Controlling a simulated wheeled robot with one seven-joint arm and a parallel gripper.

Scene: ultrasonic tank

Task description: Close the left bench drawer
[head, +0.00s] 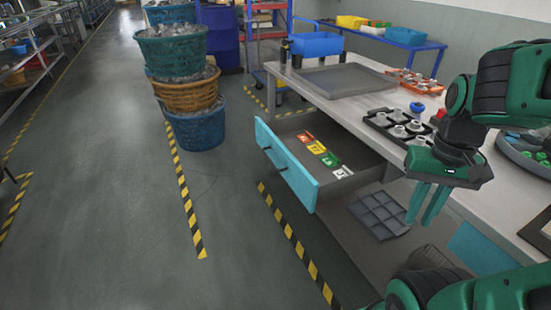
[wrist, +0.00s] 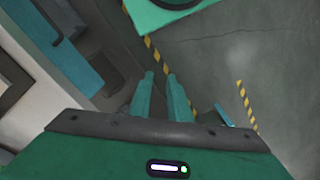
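The left bench drawer (head: 283,158) stands pulled out from the workbench (head: 345,112) in the head view. Its teal front with a dark handle faces the aisle, and several coloured cards lie inside. My gripper (head: 419,222) points down in front of the bench, to the right of the open drawer and apart from it. Its two green fingers show a narrow gap with nothing between them, also in the wrist view (wrist: 160,76). A small teal piece (wrist: 225,116) right of the fingers in the wrist view may be the drawer front's edge.
A second teal drawer front (head: 482,248) sits flush at the right. A grey divided tray (head: 380,215) lies low under the bench. Stacked baskets (head: 187,97) stand across the striped floor lines. The floor before the open drawer is clear.

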